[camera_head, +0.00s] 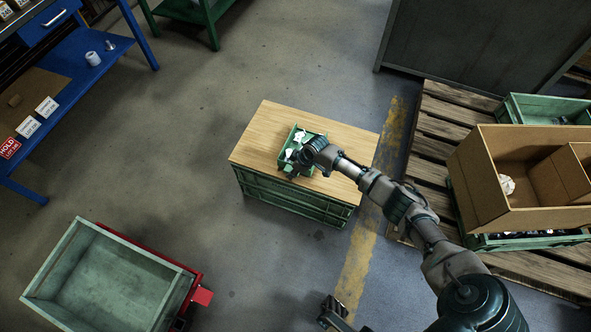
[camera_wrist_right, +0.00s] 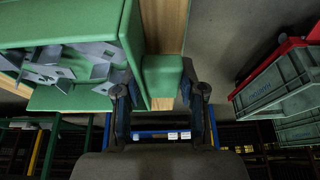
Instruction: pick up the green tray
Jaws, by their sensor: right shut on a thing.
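The green tray (camera_head: 296,147) sits at the wooden top of a green crate and holds grey and white stamped parts. In the right wrist view the tray (camera_wrist_right: 128,40) fills the upper left, with bent grey metal parts (camera_wrist_right: 75,62) inside. My right gripper (camera_head: 291,168) is at the tray's near side. In the right wrist view its two fingers (camera_wrist_right: 162,98) are on either side of the tray's green edge piece, shut on it. The tray's underside is hidden, so I cannot tell whether it touches the top. A dark part at the bottom edge, seemingly my left gripper (camera_head: 333,312), is cut off.
The wooden top (camera_head: 345,140) is otherwise clear. An empty green bin (camera_head: 62,243) on a red base stands at lower left. A blue workbench (camera_head: 100,50) is at upper left. Pallets (camera_head: 435,140) with a cardboard box (camera_head: 478,180) stand at right. Open floor lies left of the crate.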

